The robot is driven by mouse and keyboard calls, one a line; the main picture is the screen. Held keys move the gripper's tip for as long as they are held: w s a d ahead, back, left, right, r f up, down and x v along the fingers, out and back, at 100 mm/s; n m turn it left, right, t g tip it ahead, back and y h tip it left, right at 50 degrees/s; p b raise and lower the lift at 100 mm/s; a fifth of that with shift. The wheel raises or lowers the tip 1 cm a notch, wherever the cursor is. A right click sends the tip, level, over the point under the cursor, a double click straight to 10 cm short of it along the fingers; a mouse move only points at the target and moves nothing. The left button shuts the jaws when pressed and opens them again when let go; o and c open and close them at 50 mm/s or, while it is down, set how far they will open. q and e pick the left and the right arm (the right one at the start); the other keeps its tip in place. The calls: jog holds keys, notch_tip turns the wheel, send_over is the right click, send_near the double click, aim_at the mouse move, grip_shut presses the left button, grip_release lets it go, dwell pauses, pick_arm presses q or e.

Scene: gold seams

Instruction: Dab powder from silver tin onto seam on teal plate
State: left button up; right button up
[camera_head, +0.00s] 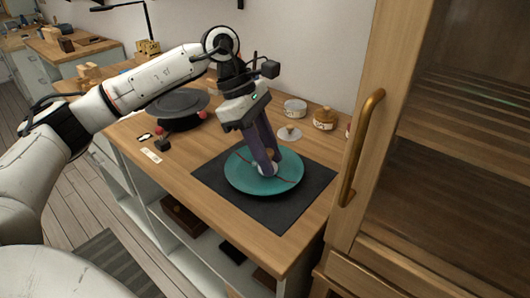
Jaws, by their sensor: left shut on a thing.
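The teal plate (283,184) lies flat on a black mat, with a thin dark seam line showing across it. My left gripper (267,168) points down over the middle of the plate. Its fingers are shut on a small tool, mostly hidden between them, with a brownish part showing. The fingertips are at or just above the plate surface; I cannot tell if the tool touches it. The silver tin (295,108) stands behind the plate, near the wall. A pale round lid (289,134) with a knob lies in front of it. My right gripper is out of view.
A brown-gold jar (325,118) stands right of the silver tin. A dark round plate on a stand (178,104) is at the back left. The black mat (278,214) has bare room in front. A wooden cabinet with a brass handle (361,147) rises close on the right.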

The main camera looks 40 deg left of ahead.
pick_arm(q)
jog(key=shift+w+d, duration=0.3)
jog(key=shift+d, duration=0.2)
jog(key=shift+s+d+f, duration=0.1)
jog(key=shift+s+d, duration=0.4)
jog(key=shift+d, duration=0.1)
jog(key=shift+w+d, duration=0.1)
jog(key=shift+w, duration=0.2)
jog(key=shift+s, duration=0.1)
jog(key=shift+a+r, duration=0.2)
